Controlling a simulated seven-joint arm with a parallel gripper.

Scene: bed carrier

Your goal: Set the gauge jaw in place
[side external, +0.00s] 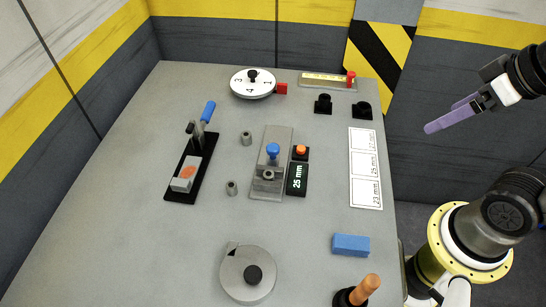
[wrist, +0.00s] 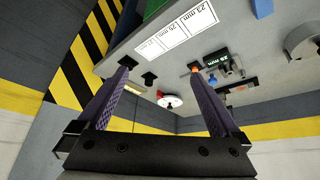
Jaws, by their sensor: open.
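A grey slotted carriage (side external: 282,140) lies mid-table, with a blue-knobbed piece (side external: 273,152) and a small ring-like part on it. I cannot tell for certain which part is the gauge jaw. Beside it are an orange button (side external: 300,151) and a black display (side external: 297,179) reading 25 mm. The display also shows in the wrist view (wrist: 217,61). My gripper (side external: 447,115) is open, with purple fingers and nothing between them. It is off the table's right side, well away from the carriage. Its fingers also show in the wrist view (wrist: 160,74).
A toggle clamp (side external: 190,170) holding a pale block stands left. A numbered dial (side external: 253,84) and two black sockets (side external: 323,104) are at the back. A label card (side external: 365,168), blue block (side external: 351,245), grey cylinder (side external: 247,276) and orange handle (side external: 364,290) are nearer. The left front is clear.

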